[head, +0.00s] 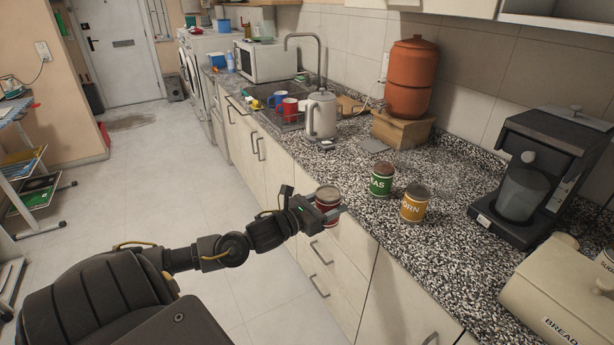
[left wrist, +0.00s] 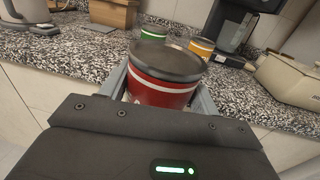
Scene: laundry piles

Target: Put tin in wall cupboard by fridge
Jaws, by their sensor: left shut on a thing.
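My left gripper (head: 332,211) is shut on a red tin (head: 327,197) with a dark lid. It holds the tin upright at the counter's front edge. In the left wrist view the red tin (left wrist: 163,82) sits between the two fingers (left wrist: 162,92). A green tin (head: 380,181) and an orange tin (head: 414,204) stand on the counter beyond it; they also show in the left wrist view as a green tin (left wrist: 153,33) and an orange tin (left wrist: 201,46). A wall cupboard's lower part (head: 560,22) shows at the top right. No fridge is recognisable. My right gripper is not in view.
The speckled counter (head: 350,155) carries a kettle (head: 321,115), an orange clay container (head: 410,75) on a wooden box, a coffee machine (head: 545,175) and a bread bin (head: 565,300). A drying rack (head: 30,165) stands at left. The floor (head: 150,180) between is clear.

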